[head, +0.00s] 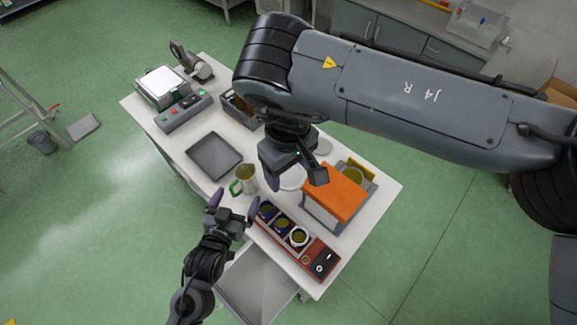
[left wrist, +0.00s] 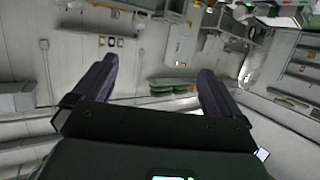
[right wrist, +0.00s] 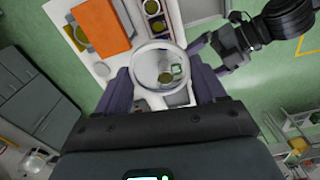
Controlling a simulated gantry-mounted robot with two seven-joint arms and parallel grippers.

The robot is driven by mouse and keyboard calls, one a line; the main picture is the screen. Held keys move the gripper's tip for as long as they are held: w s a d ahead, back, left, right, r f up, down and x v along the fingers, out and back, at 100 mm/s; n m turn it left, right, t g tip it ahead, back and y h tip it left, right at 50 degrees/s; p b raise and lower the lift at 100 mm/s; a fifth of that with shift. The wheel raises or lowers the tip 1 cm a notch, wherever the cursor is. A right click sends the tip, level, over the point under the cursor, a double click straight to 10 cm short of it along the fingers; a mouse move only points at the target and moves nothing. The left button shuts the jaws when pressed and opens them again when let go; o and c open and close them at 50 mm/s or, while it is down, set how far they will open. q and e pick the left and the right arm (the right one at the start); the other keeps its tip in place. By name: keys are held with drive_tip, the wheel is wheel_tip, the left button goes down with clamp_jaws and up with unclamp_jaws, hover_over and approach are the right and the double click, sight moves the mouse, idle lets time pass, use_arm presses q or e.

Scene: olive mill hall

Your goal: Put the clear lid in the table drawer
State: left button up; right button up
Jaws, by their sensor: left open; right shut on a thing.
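The clear round lid (right wrist: 147,62) sits between the fingers of my right gripper (right wrist: 160,88) in the right wrist view; the jug shows through it. In the head view the lid (head: 292,180) shows pale between the fingers of my right gripper (head: 297,179), above the table (head: 336,250). The table drawer (head: 257,287) is pulled out at the table's front and its visible part looks empty. My left gripper (head: 231,203) is open and empty near the table edge above the drawer; its arm hides part of the drawer.
A jug (head: 247,180) with a green handle and a red rack (head: 316,256) with several cups stand near the drawer. An orange-topped stand (head: 333,195) is at the right. A grey tray (head: 214,156), a scale (head: 162,86) and a button box (head: 183,111) lie further left.

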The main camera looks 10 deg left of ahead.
use_arm(q)
drive_tip(key=shift+a+f+n+y, duration=0.35)
drive_tip(key=shift+a+f, duration=0.2)
drive_tip(key=shift+f, duration=0.2)
